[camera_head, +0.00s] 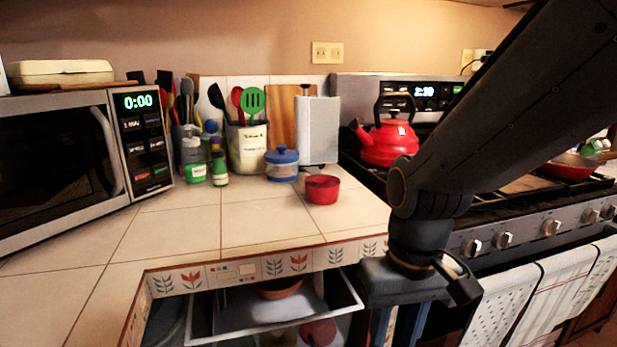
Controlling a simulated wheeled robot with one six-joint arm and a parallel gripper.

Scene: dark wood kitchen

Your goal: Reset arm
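My arm comes in from the upper right and bends down at the wrist in front of the stove's left end. My gripper (422,280) is low in the picture, just right of the open drawer (345,294) and near the counter's front edge. A dark finger-like part sticks out to its right. The fingertips do not show clearly, so I cannot tell whether it is open or shut. I see no object clearly held in it.
A red bowl (322,189) and a blue-lidded jar (282,166) stand on the tiled counter (236,215). A microwave (60,165) is at left. A red kettle (388,143) stands on the stove behind my arm. Towels (548,300) hang at right.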

